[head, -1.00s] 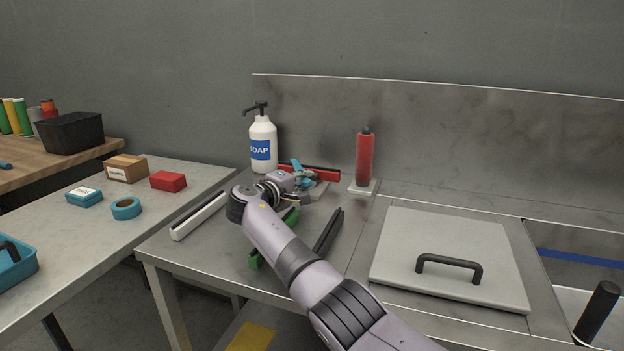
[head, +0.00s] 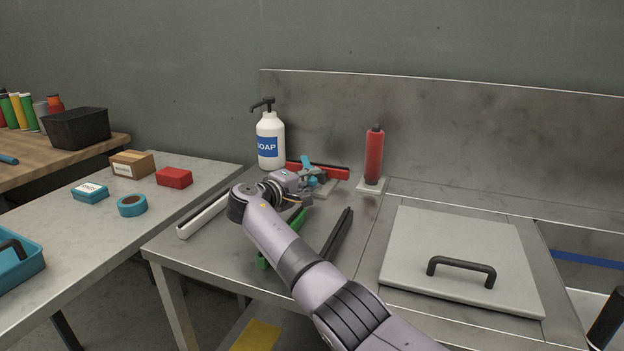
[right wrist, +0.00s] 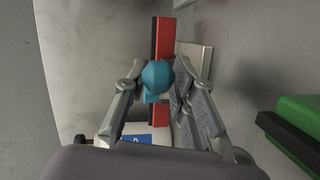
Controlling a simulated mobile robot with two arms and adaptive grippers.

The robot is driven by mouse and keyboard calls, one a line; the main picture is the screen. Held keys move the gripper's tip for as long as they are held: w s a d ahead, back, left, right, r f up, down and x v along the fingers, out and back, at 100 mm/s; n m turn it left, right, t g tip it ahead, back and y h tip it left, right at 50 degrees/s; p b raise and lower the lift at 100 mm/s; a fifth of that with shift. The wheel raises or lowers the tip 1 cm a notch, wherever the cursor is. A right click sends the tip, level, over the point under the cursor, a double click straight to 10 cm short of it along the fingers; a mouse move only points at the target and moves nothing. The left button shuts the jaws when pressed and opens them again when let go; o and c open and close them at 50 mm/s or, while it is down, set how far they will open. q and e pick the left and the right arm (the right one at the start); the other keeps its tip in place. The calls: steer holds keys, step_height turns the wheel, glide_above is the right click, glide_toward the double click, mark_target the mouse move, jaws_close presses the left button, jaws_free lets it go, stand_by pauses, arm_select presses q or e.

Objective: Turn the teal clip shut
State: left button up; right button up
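The teal clip (head: 308,166) stands by a red bar at the back of the metal bench, partly hidden by my right gripper (head: 300,180). In the right wrist view, the clip (right wrist: 157,78) shows as a rounded teal handle between the two fingertips of my right gripper (right wrist: 160,68). The fingers lean in on both sides of it and appear to touch it. The clip's base is largely hidden. My left gripper is not in view.
A soap bottle (head: 270,141) stands behind my gripper to the left. A red cylinder (head: 374,157) stands to the right. A green-handled tool (head: 294,224), a black bar (head: 338,234) and a white bar (head: 203,215) lie in front. A lid (head: 460,257) covers the bench's right part.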

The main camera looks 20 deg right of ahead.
steer(key=shift+o, duration=1)
steer(key=shift+s+r, duration=0.1)
steer(key=shift+s, duration=0.05)
steer(key=shift+a+r, duration=0.1)
steer(key=v, duration=1.1)
steer(key=shift+s+a, duration=0.2)
steer(key=shift+a, duration=0.05)
steer(key=shift+c, duration=0.2)
